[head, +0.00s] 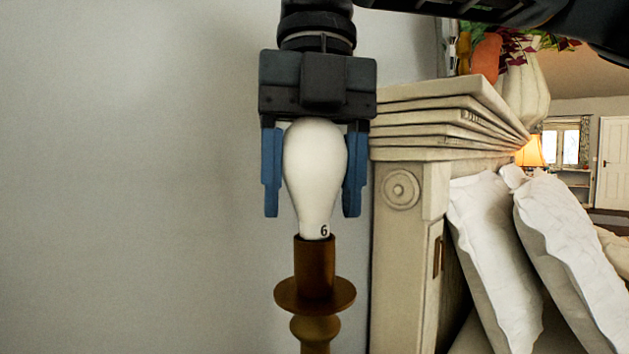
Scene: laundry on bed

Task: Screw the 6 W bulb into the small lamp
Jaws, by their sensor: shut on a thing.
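The white bulb (315,172), marked with a 6 near its neck, stands upright at the middle of the head view. My gripper (313,205) points straight down from above and is shut on the bulb, with one blue finger on each side of it. The bulb's neck meets the top of the brown socket of the small lamp (315,268). The bulb's base is hidden in or behind the socket rim, so I cannot tell how deep it sits. The lamp's round collar and upper stem show below; its foot is out of view.
White pillows (535,260) lean further right. A vase with flowers (525,85) and a lit lamp (531,152) are behind. A plain grey wall (130,180) fills the left, with free room before it.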

